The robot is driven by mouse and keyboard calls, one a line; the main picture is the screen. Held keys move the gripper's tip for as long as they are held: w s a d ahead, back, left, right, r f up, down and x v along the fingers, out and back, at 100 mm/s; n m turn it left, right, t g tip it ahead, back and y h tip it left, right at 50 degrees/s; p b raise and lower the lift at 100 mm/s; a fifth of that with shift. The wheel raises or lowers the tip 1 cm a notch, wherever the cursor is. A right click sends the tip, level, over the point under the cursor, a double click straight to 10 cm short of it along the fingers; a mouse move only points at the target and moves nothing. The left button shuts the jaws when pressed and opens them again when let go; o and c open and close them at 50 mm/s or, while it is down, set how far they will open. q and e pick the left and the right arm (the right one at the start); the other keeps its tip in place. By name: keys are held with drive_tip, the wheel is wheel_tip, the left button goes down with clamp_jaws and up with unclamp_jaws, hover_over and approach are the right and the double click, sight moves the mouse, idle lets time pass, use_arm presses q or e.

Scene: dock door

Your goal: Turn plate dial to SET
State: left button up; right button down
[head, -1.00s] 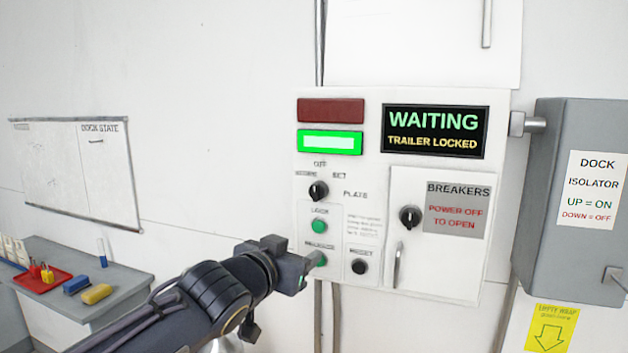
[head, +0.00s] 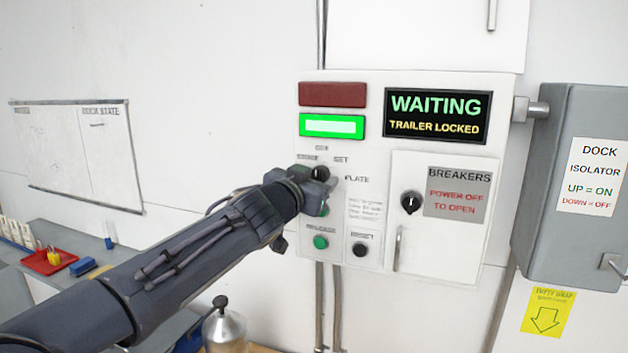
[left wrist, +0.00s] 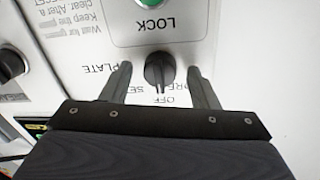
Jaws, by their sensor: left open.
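The plate dial (head: 321,172) is a black knob on the white control panel (head: 340,265), below the lit green lamp. In the head view my left gripper (head: 326,188) is at the dial and partly hides it. The left wrist view, upside down to the panel, shows the dial (left wrist: 160,72) between the two fingers of my open left gripper (left wrist: 160,70). Gaps show on both sides of the knob. Its bar stands in line with the OFF label (left wrist: 164,99). The SET label (head: 341,160) is to the right of OFF in the head view. My right gripper is not in view.
The green LOCK button (left wrist: 157,10) is close to the dial. Another green button (head: 320,242) and a black RESET button (head: 360,249) are lower. The breaker cover (head: 455,245) with its knob is to the right. A display (head: 437,117) reads WAITING, TRAILER LOCKED.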

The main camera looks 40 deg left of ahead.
use_arm(q)
drive_tip(key=shift+c, duration=0.4)
drive_tip(key=c, duration=0.9)
